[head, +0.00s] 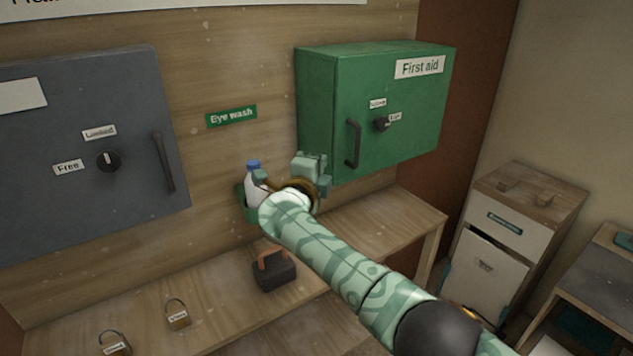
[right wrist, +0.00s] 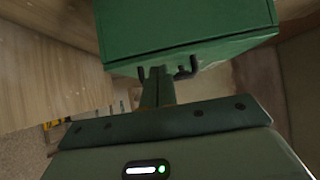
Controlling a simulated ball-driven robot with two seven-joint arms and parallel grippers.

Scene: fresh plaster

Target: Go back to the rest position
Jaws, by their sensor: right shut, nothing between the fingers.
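My right gripper (head: 309,167) is raised in front of the wooden back wall, between the eye wash bottle and the green first aid cabinet (head: 325,110). Its fingers are shut with nothing between them; they also show in the right wrist view (right wrist: 157,86). There the green cabinet (right wrist: 185,28) fills the top, with its dark handle just beyond the fingertips. Whether they touch the cabinet I cannot tell. My right arm hides part of the bench. My left gripper is not in view.
A white bottle (head: 254,188) with a blue cap stands in a green holder, close beside my right gripper. A grey cabinet (head: 80,190) hangs at the left. Padlocks (head: 178,315) and a dark lockbox (head: 273,275) rest on the wooden bench (head: 235,320). A white drawer unit (head: 490,265) stands at the right.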

